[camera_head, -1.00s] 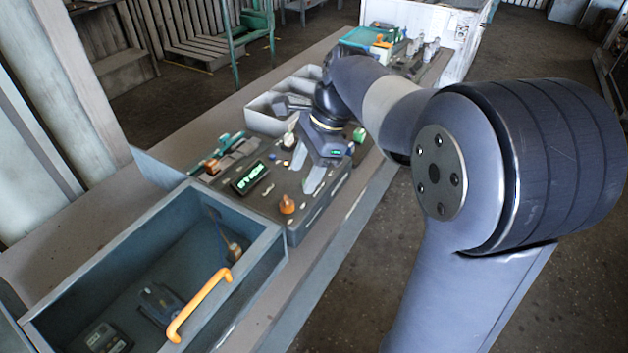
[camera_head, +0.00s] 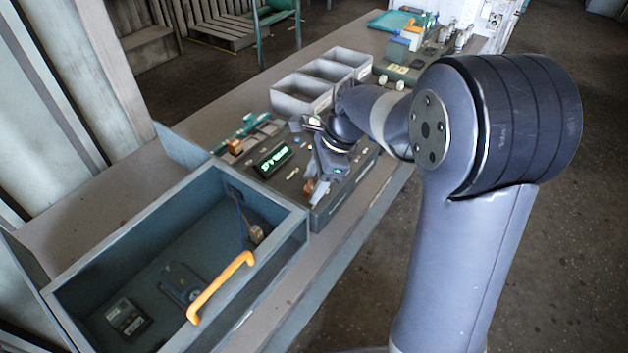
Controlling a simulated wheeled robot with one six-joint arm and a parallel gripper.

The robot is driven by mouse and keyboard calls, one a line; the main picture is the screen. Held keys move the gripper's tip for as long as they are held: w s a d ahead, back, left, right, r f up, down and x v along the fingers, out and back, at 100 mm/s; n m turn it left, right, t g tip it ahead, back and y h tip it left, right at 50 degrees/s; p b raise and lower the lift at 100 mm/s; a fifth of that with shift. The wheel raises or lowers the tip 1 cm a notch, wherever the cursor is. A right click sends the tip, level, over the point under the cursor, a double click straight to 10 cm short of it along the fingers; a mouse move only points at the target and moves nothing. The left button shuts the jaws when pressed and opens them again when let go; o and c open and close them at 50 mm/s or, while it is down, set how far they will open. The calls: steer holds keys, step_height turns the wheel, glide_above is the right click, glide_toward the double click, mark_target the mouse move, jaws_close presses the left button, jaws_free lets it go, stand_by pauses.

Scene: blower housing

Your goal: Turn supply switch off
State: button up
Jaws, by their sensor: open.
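The dark control panel (camera_head: 283,181) lies on the bench with a lit green display (camera_head: 274,159) and several small light-coloured controls. I cannot tell which one is the supply switch. An orange knob (camera_head: 309,187) sits near the panel's front edge, partly covered by my gripper. My gripper (camera_head: 314,184) points down over the front right part of the panel, its fingertips close to the knob. It is open; I cannot tell if it touches the knob. My gripper and wrist hide the right part of the panel.
A blue-grey box (camera_head: 120,240) with an orange handle (camera_head: 219,288) stands left of the panel and holds loose devices. Grey bins (camera_head: 300,95) stand behind the panel. Coloured items (camera_head: 404,42) crowd the far end of the bench. The left bench top is mostly clear.

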steer(key=shift+f, duration=0.1)
steer(key=shift+c, duration=0.5)
steer(key=c, duration=0.9)
steer(key=shift+o, duration=0.2)
